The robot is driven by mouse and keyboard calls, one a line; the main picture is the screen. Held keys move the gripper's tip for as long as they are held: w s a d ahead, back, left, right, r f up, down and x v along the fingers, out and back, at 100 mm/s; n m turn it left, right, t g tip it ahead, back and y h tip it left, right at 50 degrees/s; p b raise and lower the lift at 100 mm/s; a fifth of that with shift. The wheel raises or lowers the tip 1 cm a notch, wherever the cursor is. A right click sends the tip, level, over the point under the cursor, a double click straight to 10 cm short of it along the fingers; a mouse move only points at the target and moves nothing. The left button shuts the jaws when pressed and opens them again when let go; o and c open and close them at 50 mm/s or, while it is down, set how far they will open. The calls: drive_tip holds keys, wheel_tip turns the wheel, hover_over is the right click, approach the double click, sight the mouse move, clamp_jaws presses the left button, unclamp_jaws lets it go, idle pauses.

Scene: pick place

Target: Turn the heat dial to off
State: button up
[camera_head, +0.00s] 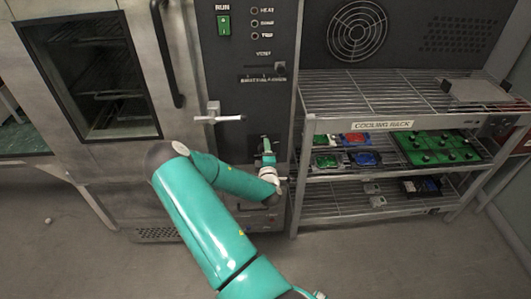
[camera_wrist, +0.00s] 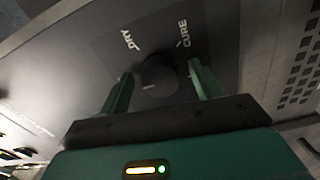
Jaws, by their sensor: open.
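The heat dial (camera_wrist: 160,75) is a dark round knob on a dark panel in the wrist view. The labels DRY and CURE are printed above it, and other markings around it are hidden or too small to read. My gripper (camera_wrist: 160,88) is open, with one green finger on each side of the dial. I cannot tell whether the fingers touch it. In the head view my gripper (camera_head: 266,147) is at the lower part of the oven's dark control panel (camera_head: 240,95), and the dial is hidden there.
The oven door (camera_head: 95,80) with its window and dark handle (camera_head: 168,60) is on the left. A silver latch handle (camera_head: 220,117) sticks out above my arm. A wire cooling rack (camera_head: 395,105) with several coloured trays stands close on the right.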

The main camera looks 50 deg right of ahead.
drive_tip(key=v, duration=1.3)
drive_tip(key=shift+s+a, duration=0.3)
